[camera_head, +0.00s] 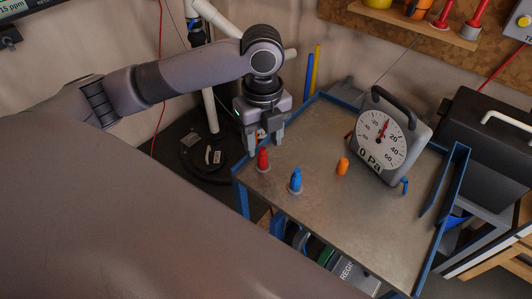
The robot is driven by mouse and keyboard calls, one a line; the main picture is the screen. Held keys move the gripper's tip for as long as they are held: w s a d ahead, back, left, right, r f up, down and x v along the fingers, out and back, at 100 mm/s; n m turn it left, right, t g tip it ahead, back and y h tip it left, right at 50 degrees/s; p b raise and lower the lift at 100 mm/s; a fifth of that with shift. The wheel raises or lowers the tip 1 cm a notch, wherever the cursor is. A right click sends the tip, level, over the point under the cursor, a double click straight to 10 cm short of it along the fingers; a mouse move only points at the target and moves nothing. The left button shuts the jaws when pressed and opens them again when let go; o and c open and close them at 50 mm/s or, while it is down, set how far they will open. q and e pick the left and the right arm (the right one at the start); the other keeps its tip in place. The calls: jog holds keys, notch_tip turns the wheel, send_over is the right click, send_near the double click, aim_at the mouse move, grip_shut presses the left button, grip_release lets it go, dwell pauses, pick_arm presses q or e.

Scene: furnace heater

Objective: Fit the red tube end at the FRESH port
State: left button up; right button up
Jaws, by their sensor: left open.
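A red tube end (263,160) stands upright in a pale ring at the left edge of the grey metal cart top (318,205). My left gripper (264,146) points down at it, with its two fingers apart. In the picture, the top of the red piece shows between and just below the fingertips. I cannot tell whether the fingers touch it. My right gripper is not in view. I see no readable FRESH label or port.
A blue tube end (296,181) stands just right of the red one, and an orange piece (342,165) is farther right. A gauge (382,142) labelled 0 Pa stands at the back right. A blue rim (445,185) edges the cart. The front right of the top is clear.

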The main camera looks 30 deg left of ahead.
aim_at(262, 149)
pick_arm(q)
jog(key=f, duration=0.5)
jog(key=shift+w+a+f, duration=0.2)
jog(key=shift+a+f, duration=0.1)
jog(key=shift+f, duration=0.05)
grip_shut()
